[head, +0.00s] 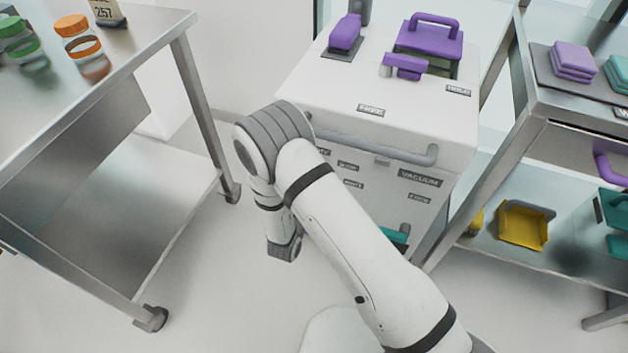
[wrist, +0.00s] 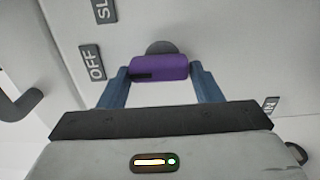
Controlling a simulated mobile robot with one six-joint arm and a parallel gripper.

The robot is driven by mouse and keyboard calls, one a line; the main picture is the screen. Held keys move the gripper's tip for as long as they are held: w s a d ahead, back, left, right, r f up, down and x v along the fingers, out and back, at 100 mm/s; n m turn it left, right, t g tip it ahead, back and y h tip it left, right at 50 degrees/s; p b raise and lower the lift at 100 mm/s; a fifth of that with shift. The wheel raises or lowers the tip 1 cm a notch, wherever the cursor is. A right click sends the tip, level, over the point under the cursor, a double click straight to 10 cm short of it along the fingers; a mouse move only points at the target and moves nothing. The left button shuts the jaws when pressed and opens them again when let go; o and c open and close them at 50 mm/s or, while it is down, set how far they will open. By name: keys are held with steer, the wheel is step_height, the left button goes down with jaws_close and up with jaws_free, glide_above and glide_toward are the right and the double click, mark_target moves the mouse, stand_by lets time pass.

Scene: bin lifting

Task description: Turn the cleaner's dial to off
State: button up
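The cleaner (head: 330,85) is a white box-shaped cabinet with a grey front bar, partly covered by my arm in the head view. Its dial (wrist: 160,67) is a purple bar-shaped knob on a dark round base, with a dark mark towards its left end. An OFF label (wrist: 92,62) is left of the dial in the wrist view. My gripper (wrist: 160,70) has one blue finger at each end of the knob, and both fingertips appear to touch it. In the head view the dial and my fingertips are hidden behind my arm.
A steel table (head: 130,45) with lidded jars stands left. A steel shelf unit (head: 530,110) stands right, with a yellow tray (head: 524,224) on its lower level. Purple handles (head: 430,40) stand on the cleaner's top. A grey handle (wrist: 18,105) is left of the OFF label.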

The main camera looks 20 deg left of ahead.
steer(key=o, duration=0.4)
steer(key=s+p, duration=0.1)
steer(key=s, duration=0.6)
steer(key=shift+s+a, duration=0.3)
steer(key=shift+s, duration=0.1)
